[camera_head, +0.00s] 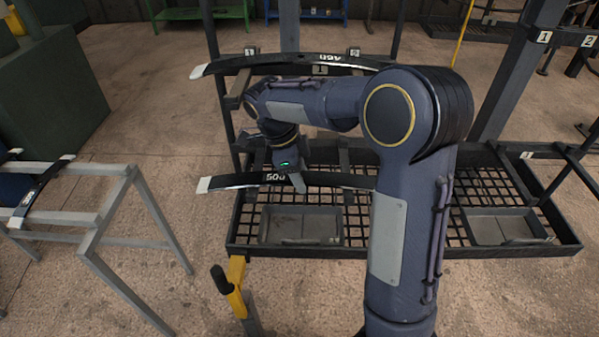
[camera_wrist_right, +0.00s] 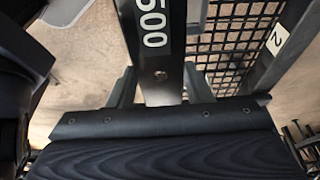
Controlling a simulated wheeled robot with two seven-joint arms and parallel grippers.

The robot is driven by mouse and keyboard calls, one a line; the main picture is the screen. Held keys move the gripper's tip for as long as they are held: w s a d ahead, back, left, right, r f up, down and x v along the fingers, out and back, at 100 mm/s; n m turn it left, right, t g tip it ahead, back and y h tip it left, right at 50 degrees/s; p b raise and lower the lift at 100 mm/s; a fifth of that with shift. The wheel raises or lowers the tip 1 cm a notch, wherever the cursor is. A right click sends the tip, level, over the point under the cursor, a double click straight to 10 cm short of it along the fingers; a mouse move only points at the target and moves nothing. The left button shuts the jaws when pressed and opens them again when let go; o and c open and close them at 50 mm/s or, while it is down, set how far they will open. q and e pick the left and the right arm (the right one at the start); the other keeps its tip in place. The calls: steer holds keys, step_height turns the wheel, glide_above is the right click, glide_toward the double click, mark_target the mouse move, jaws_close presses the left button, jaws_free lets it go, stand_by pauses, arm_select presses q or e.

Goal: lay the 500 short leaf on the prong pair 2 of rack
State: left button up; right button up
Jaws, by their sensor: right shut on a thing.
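The 500 short leaf (camera_head: 232,181) is a dark, slightly curved strip with pale tips, running left to right above the rack's lower mesh shelf in the head view. Its right end passes behind my right arm. My right gripper (camera_head: 287,182) is shut on it near the middle. In the right wrist view the leaf (camera_wrist_right: 158,45) lies between the two fingers (camera_wrist_right: 160,92), its white 500 readable. Whether the leaf touches any prong I cannot tell. My left gripper is not in view.
A 460 leaf (camera_head: 285,60) lies across the upper prongs, behind my right arm. The mesh shelf (camera_head: 360,223) holds shallow trays (camera_head: 300,226). A grey stand (camera_head: 100,222) at left bears another leaf (camera_head: 43,188).

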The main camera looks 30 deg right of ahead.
steer(key=shift+r, duration=0.15)
steer(key=o, duration=1.1)
steer(key=shift+o, duration=1)
steer(key=shift+f, duration=0.2)
steer(key=shift+r, duration=0.15)
